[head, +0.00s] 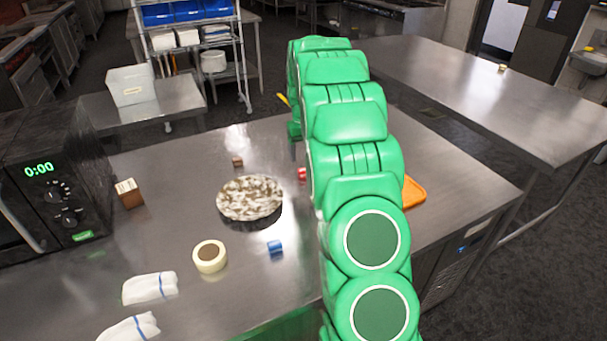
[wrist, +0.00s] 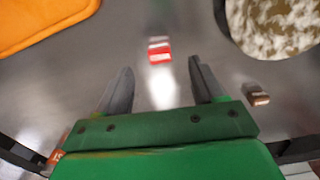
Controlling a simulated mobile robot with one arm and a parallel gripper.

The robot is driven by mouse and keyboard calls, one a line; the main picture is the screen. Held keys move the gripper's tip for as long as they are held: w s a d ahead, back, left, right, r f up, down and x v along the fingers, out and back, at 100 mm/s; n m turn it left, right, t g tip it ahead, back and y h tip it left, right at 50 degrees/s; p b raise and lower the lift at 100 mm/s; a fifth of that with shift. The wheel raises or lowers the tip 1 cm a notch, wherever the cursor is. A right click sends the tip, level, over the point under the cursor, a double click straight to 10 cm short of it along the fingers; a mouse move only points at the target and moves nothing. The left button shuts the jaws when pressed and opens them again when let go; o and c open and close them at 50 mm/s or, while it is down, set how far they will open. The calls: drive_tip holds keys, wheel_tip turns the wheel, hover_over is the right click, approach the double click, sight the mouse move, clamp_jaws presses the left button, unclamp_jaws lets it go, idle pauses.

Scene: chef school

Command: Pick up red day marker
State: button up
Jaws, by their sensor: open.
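The red day marker (head: 302,174) is a small red block on the steel table, partly hidden by my green arm in the head view. In the wrist view the red marker (wrist: 159,53), with white on it, lies on the table ahead of my fingertips, roughly centred between them. My gripper (wrist: 158,80) is open and empty, its two grey fingers apart. It does not touch the marker. In the head view the gripper is hidden behind my arm.
A speckled round plate (head: 250,198) lies left of the marker, an orange board (head: 413,192) to its right. A small brown block (head: 237,161), blue block (head: 275,247), tape roll (head: 210,257) and white cloths (head: 150,288) are also on the table. A microwave (head: 50,180) stands left.

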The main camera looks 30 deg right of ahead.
sight(304, 171)
wheel_tip(304, 171, down, 2)
drive_tip(key=shift+f, duration=0.15)
drive_tip(key=shift+w+d+f, duration=0.1)
drive_tip(key=shift+d+f, duration=0.05)
drive_tip(key=shift+f, duration=2.55)
drive_tip(key=c, duration=1.1)
